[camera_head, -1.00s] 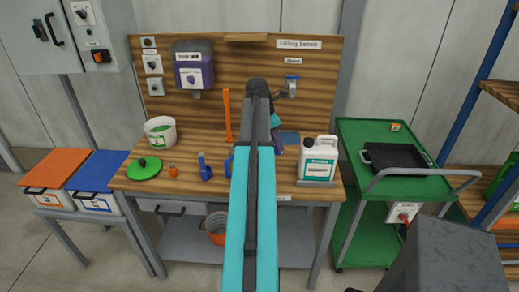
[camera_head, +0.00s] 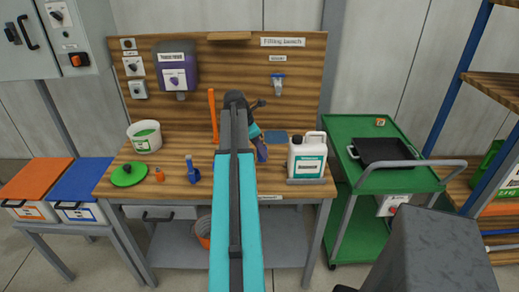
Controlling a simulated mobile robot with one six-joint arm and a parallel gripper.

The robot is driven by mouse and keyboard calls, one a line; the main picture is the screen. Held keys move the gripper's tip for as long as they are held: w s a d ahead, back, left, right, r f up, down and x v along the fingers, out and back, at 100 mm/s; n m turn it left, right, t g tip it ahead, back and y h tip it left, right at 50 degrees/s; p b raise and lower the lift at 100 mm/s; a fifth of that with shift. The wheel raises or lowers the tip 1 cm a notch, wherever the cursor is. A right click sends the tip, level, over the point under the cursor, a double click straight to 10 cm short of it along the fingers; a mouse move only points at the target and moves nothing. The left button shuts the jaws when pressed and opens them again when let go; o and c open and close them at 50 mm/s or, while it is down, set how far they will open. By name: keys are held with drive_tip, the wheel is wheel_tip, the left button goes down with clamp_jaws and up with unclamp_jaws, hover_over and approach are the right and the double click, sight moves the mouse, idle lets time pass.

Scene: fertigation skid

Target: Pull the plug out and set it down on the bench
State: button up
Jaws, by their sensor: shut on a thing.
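My gripper (camera_head: 262,152) hangs low over the wooden bench (camera_head: 180,205), between my arm and the white canister. It is shut on a small purple-grey thing at its tip, which I take to be the plug. Its shape is too small and too covered by my arm to make out. A blue pad (camera_head: 277,137) lies on the bench just right of and behind the gripper. I cannot tell whether the held thing touches the bench.
The white canister (camera_head: 307,160) stands to the right. A green trolley (camera_head: 345,130) is beside the bench.

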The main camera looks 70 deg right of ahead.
sight(258, 159)
drive_tip(key=shift+f+b, duration=2.05)
drive_tip(key=shift+f, duration=1.75)
drive_tip(key=o, duration=1.2)
drive_tip(key=shift+o, duration=0.2)
drive_tip(key=shift+r, duration=0.1)
drive_tip(key=b+v, duration=0.2)
drive_tip(key=v, duration=1.1)
drive_tip(key=shift+r, duration=0.3)
drive_tip(key=shift+a, duration=0.1)
